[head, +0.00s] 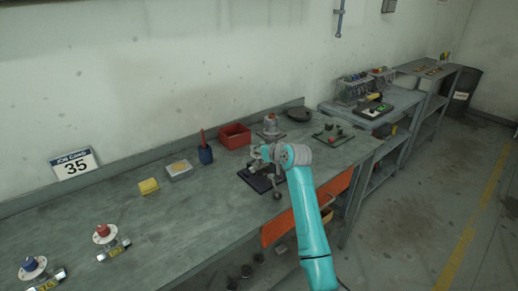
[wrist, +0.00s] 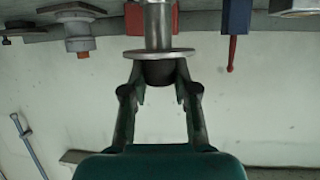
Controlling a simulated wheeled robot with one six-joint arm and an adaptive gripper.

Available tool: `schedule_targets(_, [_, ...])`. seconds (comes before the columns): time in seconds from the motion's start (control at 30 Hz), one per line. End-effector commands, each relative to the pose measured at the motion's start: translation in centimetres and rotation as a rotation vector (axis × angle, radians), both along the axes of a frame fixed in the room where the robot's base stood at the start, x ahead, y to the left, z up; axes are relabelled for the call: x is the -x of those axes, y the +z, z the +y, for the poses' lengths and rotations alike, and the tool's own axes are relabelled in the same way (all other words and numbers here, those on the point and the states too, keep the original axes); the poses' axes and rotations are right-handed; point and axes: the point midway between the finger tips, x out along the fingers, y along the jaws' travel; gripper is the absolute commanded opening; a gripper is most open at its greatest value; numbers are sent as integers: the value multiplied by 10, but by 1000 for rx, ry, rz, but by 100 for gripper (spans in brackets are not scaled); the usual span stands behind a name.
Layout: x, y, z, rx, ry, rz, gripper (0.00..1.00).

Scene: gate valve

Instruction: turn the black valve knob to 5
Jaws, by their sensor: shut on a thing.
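The black valve knob (wrist: 160,72) shows in the wrist view, which is upside down, against a pale round dial plate (wrist: 158,55) on a steel valve body (wrist: 158,22). My gripper (wrist: 160,80) has one finger on each side of the knob and is shut on it. The plate is seen edge-on, so its numbers and the knob's setting cannot be read. In the head view my gripper (head: 259,156) is over the bench, above a dark base (head: 255,181); my wrist and gripper hide the knob there.
A red bin (head: 235,135), blue cup (head: 206,155), grey box (head: 179,170) and yellow block (head: 149,186) stand left of my gripper. Red-knob (head: 104,233) and blue-knob (head: 31,266) valves stand at the near left. Another valve (head: 270,126) is close behind. Bench space between is clear.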

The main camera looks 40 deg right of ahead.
Motion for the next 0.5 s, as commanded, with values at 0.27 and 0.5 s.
schedule_targets(0.27, [0, -1, -4, -2, 259, 3, 0])
schedule_targets(0.5, [0, 0, -4, -2, 489, 3, 0])
